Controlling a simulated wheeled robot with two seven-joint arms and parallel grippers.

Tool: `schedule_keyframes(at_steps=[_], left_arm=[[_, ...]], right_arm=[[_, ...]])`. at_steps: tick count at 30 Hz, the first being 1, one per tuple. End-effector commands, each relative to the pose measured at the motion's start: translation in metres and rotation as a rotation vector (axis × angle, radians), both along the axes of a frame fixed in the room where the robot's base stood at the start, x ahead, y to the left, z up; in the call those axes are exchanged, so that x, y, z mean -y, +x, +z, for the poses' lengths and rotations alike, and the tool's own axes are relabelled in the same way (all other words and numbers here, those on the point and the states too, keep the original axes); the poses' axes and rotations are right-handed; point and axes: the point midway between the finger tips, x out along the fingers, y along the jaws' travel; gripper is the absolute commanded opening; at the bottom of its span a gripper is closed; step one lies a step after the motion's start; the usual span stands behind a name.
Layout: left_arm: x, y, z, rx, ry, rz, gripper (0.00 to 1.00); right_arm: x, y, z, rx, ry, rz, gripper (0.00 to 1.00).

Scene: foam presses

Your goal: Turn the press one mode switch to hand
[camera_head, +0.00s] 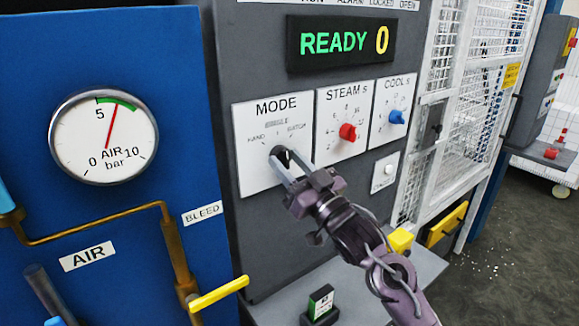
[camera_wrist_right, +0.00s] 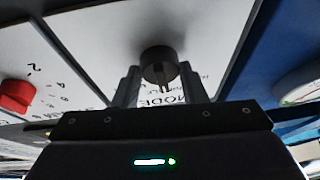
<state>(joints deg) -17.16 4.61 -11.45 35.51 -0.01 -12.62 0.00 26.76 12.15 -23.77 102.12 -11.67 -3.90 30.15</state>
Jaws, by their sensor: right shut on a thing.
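The black mode switch (camera_head: 281,156) sits on a white plate marked MODE (camera_head: 252,178), with HAND at the left and another label, too small to read surely, at the right. My right gripper (camera_head: 287,168) reaches up from the lower right, its two fingers at the knob and shut on it. In the right wrist view the dark mode switch (camera_wrist_right: 160,66) stands between the fingers of my right gripper (camera_wrist_right: 162,88). The fingers partly hide the knob, so I cannot tell surely which mark it points to. My left gripper is not in view.
Right of the mode plate are a red STEAM knob (camera_head: 348,132) and a blue COOL knob (camera_head: 397,117). A white button (camera_head: 388,170) sits below them. The display (camera_head: 342,42) reads READY 0. A pressure gauge (camera_head: 104,137) and yellow bleed lever (camera_head: 219,293) are at left.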

Motion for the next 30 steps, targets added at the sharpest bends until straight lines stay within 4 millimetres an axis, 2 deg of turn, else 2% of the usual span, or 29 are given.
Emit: schedule_keyframes(at_steps=[15,30], left_arm=[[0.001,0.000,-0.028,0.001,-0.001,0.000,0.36],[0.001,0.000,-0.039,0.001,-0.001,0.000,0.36]], right_arm=[[0.002,0.002,0.000,0.250,-0.343,0.001,0.15],[0.003,0.002,0.002,0.400,-0.551,0.002,0.15]])
